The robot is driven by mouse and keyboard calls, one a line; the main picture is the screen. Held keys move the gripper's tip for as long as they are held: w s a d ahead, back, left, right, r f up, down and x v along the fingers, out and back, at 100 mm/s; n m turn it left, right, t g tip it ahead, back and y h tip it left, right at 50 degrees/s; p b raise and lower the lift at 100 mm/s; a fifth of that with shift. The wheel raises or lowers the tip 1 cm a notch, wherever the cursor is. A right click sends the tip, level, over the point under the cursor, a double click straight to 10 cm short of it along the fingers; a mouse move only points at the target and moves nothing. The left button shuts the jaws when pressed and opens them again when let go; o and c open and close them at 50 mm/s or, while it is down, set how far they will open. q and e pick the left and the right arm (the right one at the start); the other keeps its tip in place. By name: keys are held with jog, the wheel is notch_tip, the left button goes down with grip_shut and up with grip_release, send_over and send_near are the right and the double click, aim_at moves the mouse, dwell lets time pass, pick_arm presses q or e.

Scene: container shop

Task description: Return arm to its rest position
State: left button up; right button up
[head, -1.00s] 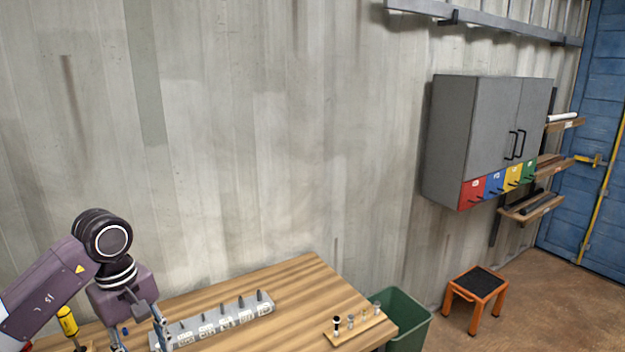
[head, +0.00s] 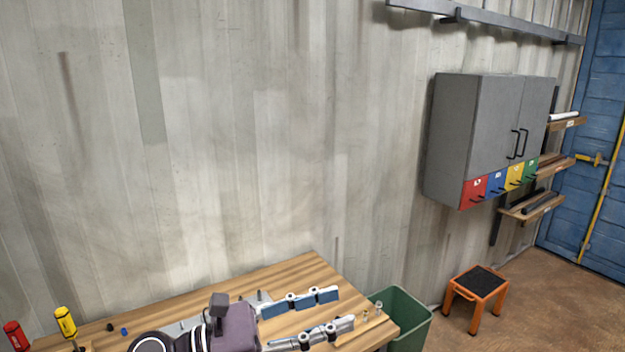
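My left gripper (head: 345,308) reaches in low over the wooden workbench (head: 290,275), with its fingers pointing right. Its two fingers are spread apart, and bare bench shows between them. It holds nothing that I can see. The gripper body covers most of the grey labelled rack (head: 188,325) on the bench. One finger also hides part of the small wooden holder with little metal pieces (head: 379,318) at the bench's right end. My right gripper is not in view.
A yellow screwdriver (head: 66,322) and a red-handled tool (head: 15,334) stand at the left. A green bin (head: 408,318) is beside the bench's right end. An orange stool (head: 476,296) stands on open floor. A grey cabinet (head: 470,125) hangs on the wall.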

pick_arm(q)
jog(key=w+a+r+n+t+y, duration=0.1)
jog(key=w+a+n+t+y, duration=0.25)
jog(key=a+n+t, duration=0.6)
jog(key=w+a+r+n+t+y, duration=0.2)
jog(key=n+t+y, duration=0.25)
jog(key=n, duration=0.95)
jog(key=s+a+f+n+g+y, duration=0.2)
jog(key=a+f+n+y, duration=0.4)
jog(key=f+n, duration=0.25)
jog(key=s+a+f+n+g+y, duration=0.1)
jog(key=a+f+n+g+y, duration=0.1)
jog(key=a+f+n+y, duration=0.55)
jog(key=s+d+f+n+g+h, duration=0.25)
jog(key=s+f+n+g, duration=0.8)
jog(key=s+f, duration=1.3)
jog(key=s+f+m+g+b, duration=0.1)
jog(key=s+f+b, duration=0.15)
jog(key=f, duration=1.25)
jog(key=s+f+g+b, duration=0.2)
jog(key=f+b, duration=0.1)
jog(key=f, duration=1.3)
jog(key=s+a+f+b, duration=0.3)
jog(key=s+f+b, duration=0.1)
jog(key=s+f, duration=1.2)
notch_tip(320, 180, down, 4)
jog(key=shift+s+a+r+m+g, duration=0.2)
jog(key=shift+s+m+g, duration=0.1)
jog(key=shift+g, duration=0.15)
